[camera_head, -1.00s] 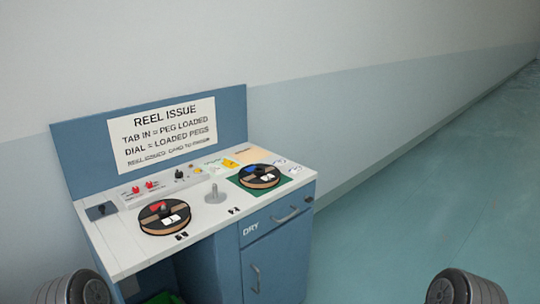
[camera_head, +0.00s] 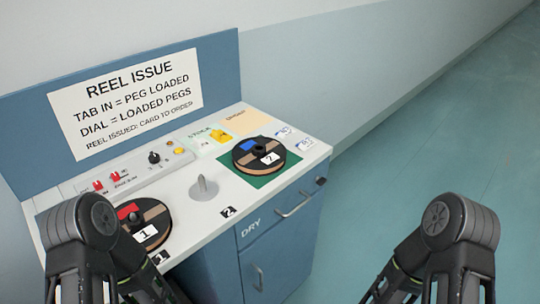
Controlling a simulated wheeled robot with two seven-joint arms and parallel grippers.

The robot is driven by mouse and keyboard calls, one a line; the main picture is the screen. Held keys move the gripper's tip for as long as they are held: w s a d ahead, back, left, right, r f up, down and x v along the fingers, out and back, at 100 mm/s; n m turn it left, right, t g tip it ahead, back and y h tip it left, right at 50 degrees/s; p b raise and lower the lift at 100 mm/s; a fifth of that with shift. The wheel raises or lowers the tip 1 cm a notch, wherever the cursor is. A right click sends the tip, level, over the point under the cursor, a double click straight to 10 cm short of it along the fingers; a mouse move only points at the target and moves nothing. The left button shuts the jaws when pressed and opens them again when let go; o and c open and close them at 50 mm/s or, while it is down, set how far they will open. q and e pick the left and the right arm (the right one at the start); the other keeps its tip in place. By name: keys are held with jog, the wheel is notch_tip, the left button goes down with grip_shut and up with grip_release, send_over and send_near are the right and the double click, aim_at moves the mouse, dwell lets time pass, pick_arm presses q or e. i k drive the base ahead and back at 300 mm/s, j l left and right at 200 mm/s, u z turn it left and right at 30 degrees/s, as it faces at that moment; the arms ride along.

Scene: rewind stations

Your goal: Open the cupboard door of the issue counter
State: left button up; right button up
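The issue counter (camera_head: 235,203) stands ahead of me, left of centre, with a white top and blue body. Its blue cupboard door (camera_head: 277,262) is on the front right, under a drawer marked DRY (camera_head: 268,226), and looks shut. The door has an upright metal handle (camera_head: 258,276). My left arm comes in at the lower left, in front of the counter's left part. My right arm comes in at the lower right, over the floor, apart from the counter. The fingertips of both grippers are not clearly visible.
A reel marked 1 (camera_head: 151,222) and a reel marked 2 (camera_head: 262,154) lie on the top, with an empty grey peg (camera_head: 202,187) between them. A REEL ISSUE sign (camera_head: 130,100) is on the back panel. The teal floor (camera_head: 430,150) to the right is clear.

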aim_at(273, 265)
jog(key=i+l+u, duration=0.35)
jog(key=l+u, duration=0.15)
jog(key=i+l+u, duration=0.25)
jog(key=l, duration=0.15)
jog(key=l+u, duration=0.25)
jog(key=l, duration=0.1)
